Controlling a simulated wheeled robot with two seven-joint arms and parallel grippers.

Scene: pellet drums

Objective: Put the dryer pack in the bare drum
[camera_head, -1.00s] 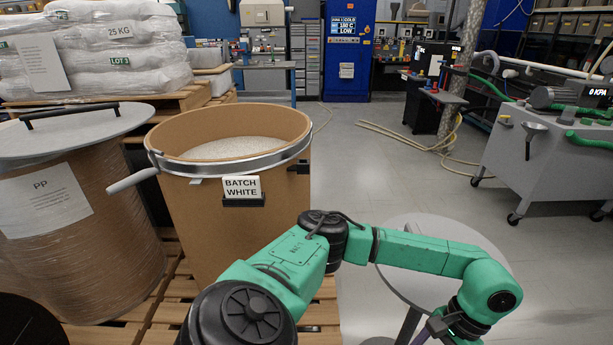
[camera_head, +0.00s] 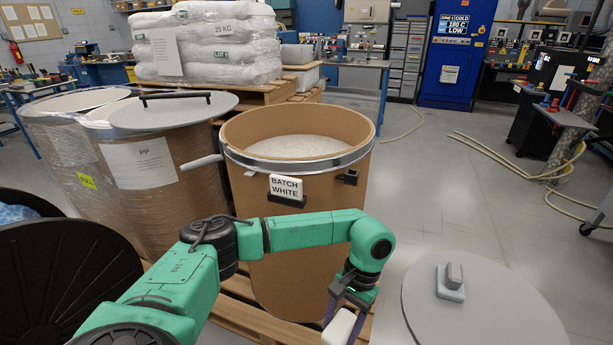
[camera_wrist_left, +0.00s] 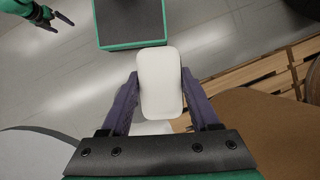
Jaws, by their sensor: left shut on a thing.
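My left gripper (camera_head: 338,310) is shut on a white, rounded dryer pack (camera_head: 339,328). The left wrist view shows the pack (camera_wrist_left: 160,84) between its two fingers. The gripper is in front of and below the rim of an open brown drum (camera_head: 262,235), outside it. This drum has a metal clamp ring, a "BATCH WHITE" card (camera_head: 286,187) and pale pellets (camera_head: 300,147) inside; no pack shows on the visible pellets. A wrapped "PP" drum (camera_head: 150,190) with a grey lid stands to its left. My right gripper (camera_wrist_left: 62,25) appears open and empty in the left wrist view.
A black round thing (camera_head: 75,290) is at the lower left. The drum stands on a wooden pallet (camera_head: 245,318). White sacks (camera_head: 205,45) are stacked behind.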

